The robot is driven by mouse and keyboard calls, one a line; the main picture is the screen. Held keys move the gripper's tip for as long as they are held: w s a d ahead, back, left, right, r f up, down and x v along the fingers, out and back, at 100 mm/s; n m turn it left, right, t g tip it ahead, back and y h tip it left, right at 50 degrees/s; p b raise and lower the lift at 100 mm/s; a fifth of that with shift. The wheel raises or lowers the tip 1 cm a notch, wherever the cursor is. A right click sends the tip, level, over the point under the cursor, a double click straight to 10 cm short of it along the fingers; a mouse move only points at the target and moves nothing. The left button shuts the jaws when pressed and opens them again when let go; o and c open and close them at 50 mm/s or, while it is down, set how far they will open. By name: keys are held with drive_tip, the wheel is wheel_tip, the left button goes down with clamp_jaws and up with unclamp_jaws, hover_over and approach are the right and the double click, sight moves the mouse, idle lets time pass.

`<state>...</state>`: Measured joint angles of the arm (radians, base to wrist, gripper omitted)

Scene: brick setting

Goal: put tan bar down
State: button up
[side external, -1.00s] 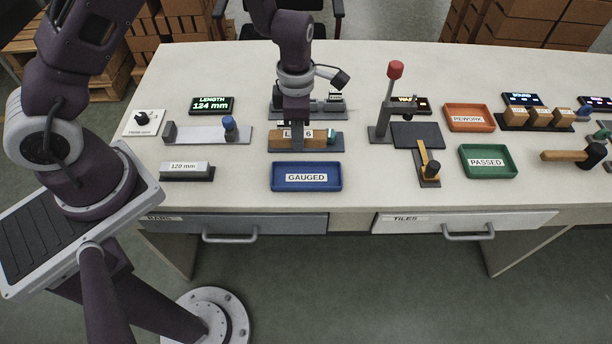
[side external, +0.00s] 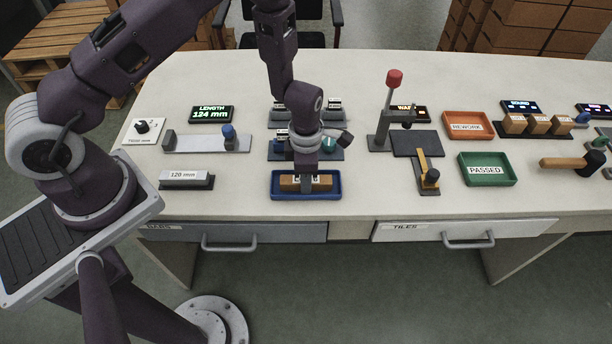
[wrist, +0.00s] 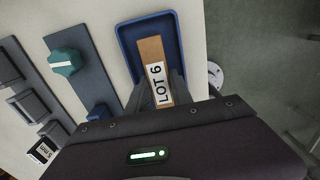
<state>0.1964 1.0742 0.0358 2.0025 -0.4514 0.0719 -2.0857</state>
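The tan bar (side external: 288,183) lies level within the rim of the blue tray (side external: 306,198). Its white label reads LOT 6 in the wrist view, where the bar (wrist: 151,50) points away from my gripper. My gripper (side external: 306,184) reaches straight down over the tray. In the wrist view its two fingers (wrist: 159,95) are on either side of the bar, close against it. My gripper hides part of the bar's top in the side view. Whether the bar's underside rests on the tray floor is hard to tell.
A dark fixture with a teal knob (wrist: 66,62) stands just behind the tray. A grey block marked 120 mm (side external: 184,177) is to the left. The lever press (side external: 385,120), green PASSED tray (side external: 487,168) and orange REWORK tray (side external: 468,125) are to the right.

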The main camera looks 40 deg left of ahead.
drive_tip(key=shift+o, duration=0.8)
wheel_tip(320, 180, up, 22)
drive_tip(key=s+m+t+h, duration=0.1)
drive_tip(key=s+m, duration=0.1)
drive_tip(key=m, duration=0.3)
drive_tip(key=s+a+r+m+t+h, duration=0.1)
drive_tip(key=s+r+m, duration=0.2)
drive_tip(key=r+m, duration=0.25)
drive_tip(key=s+r+m+t, duration=0.1)
drive_tip(key=s+r+m, duration=0.25)
drive_tip(key=r, duration=0.25)
drive_tip(key=s+a+r+m+t+y, duration=0.1)
drive_tip(key=s+a+r+m, duration=0.1)
drive_tip(key=s+m, duration=0.4)
drive_tip(key=s+a+r+m+t+y, duration=0.1)
drive_tip(key=s+a+r+m, duration=0.1)
drive_tip(key=s+m, duration=0.4)
drive_tip(key=shift+s+a+r+m+t, duration=0.3)
drive_tip(key=shift+s+a+m, duration=0.1)
drive_tip(key=shift+m, duration=0.1)
